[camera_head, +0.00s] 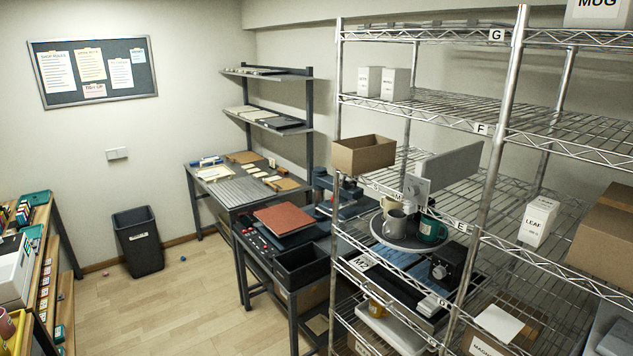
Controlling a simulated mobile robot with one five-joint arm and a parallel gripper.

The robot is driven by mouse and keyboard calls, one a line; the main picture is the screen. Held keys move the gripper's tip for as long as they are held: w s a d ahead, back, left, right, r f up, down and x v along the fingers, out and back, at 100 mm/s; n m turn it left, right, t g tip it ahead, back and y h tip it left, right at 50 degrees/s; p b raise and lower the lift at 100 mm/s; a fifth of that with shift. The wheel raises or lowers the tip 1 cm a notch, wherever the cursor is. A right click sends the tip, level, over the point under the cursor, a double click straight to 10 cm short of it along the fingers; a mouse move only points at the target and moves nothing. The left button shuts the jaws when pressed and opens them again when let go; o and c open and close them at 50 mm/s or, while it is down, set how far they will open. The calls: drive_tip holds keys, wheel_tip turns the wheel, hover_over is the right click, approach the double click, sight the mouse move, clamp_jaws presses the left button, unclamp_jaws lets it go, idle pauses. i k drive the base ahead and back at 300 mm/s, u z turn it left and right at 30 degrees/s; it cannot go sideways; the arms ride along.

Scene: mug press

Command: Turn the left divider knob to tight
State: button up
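An upright grey panel (452,168), which looks like a divider, stands on the wire rack. A pale bracket with a small round knob-like part (411,187) is at its left end. I cannot tell whether this is the left divider knob, or whether it is tight or loose. No second divider is clear to me. My gripper is not in view.
A round grey tray (384,238) with a pale mug (396,222) and a green mug (431,229) sits just below the panel. An open cardboard box (363,155) is to its left. Rack posts (487,178) stand nearby. The wooden floor (165,310) is mostly clear.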

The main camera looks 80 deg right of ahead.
sight(413, 191)
drive_tip(key=u, duration=0.1)
drive_tip(key=k, duration=0.3)
drive_tip(key=z, duration=0.4)
drive_tip(key=i, duration=0.35)
drive_tip(key=z, duration=3.25)
drive_tip(key=i, duration=0.55)
drive_tip(key=k, duration=0.55)
drive_tip(key=u, duration=0.1)
